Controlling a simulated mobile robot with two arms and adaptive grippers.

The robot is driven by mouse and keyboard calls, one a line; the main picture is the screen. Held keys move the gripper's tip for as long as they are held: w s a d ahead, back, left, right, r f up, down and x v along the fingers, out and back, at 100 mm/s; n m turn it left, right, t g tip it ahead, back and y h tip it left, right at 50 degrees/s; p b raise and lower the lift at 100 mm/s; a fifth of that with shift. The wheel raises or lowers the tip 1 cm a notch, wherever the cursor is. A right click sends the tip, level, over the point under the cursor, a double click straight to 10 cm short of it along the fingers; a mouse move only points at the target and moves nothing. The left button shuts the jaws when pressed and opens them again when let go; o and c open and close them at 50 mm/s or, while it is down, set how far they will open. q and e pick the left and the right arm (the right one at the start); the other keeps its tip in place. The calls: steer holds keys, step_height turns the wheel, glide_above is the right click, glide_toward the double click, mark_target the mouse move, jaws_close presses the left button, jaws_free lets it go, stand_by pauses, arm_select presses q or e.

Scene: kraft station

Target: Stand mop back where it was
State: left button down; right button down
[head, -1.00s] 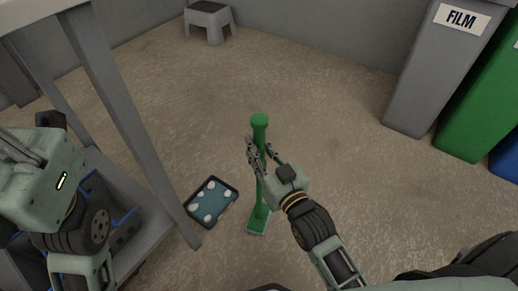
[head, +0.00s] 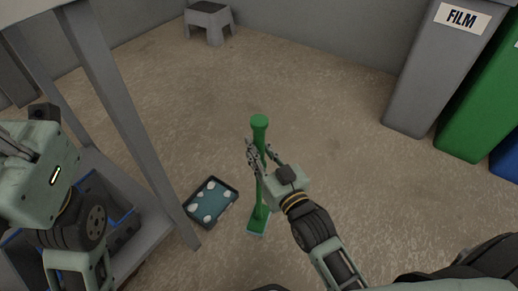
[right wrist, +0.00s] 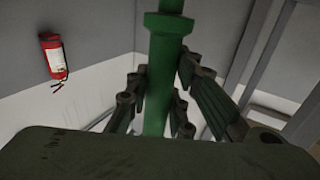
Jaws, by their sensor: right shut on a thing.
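The green mop (head: 260,190) stands about upright on the floor in the head view, its head (head: 258,225) at the bottom and its round handle top (head: 260,122) toward me. My right gripper (head: 257,155) is shut on the handle below the top. In the right wrist view the green handle (right wrist: 157,95) runs between the fingers of my right gripper (right wrist: 157,100). My left arm (head: 40,180) shows at the left edge; its fingers are not clearly visible.
A dark tray (head: 226,217) with white round things lies just left of the mop head. A grey step stool (head: 207,22) and a FILM bin (head: 430,75) stand farther off. A fire extinguisher (right wrist: 54,57) hangs on the wall.

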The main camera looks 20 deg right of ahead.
steer(key=shift+f, duration=0.45)
stand_by(0.6)
steer(key=c, duration=1.5)
jaws_free()
steer(key=shift+o, duration=0.2)
steer(key=shift+f, duration=0.15)
steer(key=s+d, duration=0.2)
steer(key=s, duration=0.9)
steer(key=shift+s, duration=0.4)
steer(key=shift+s, duration=0.1)
